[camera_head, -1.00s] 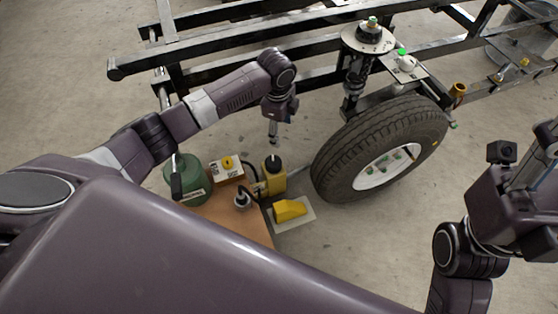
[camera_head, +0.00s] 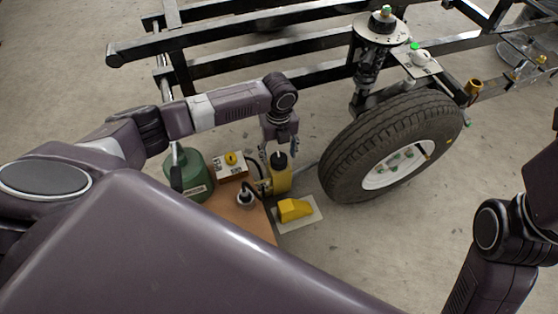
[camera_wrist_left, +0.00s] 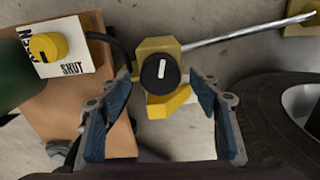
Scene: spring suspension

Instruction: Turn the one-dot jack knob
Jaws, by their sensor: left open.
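The jack (camera_head: 281,180) is a yellow block standing on the floor beside the wooden board. It has a round black knob (camera_wrist_left: 155,79) on top with a single white mark, seen from above in the left wrist view. My left gripper (camera_head: 280,144) points down just above the jack. In the left wrist view its blue-padded fingers (camera_wrist_left: 161,92) are open, one on each side of the knob, with gaps between. My right arm shows at the right edge, but its gripper is out of frame.
A white box with a yellow knob (camera_wrist_left: 47,46) and the word SHUT sits left of the jack, near a green canister (camera_head: 190,178). A yellow wedge (camera_head: 294,210) lies in front. A tyre (camera_head: 350,150) stands close on the right, below the black frame (camera_head: 230,75).

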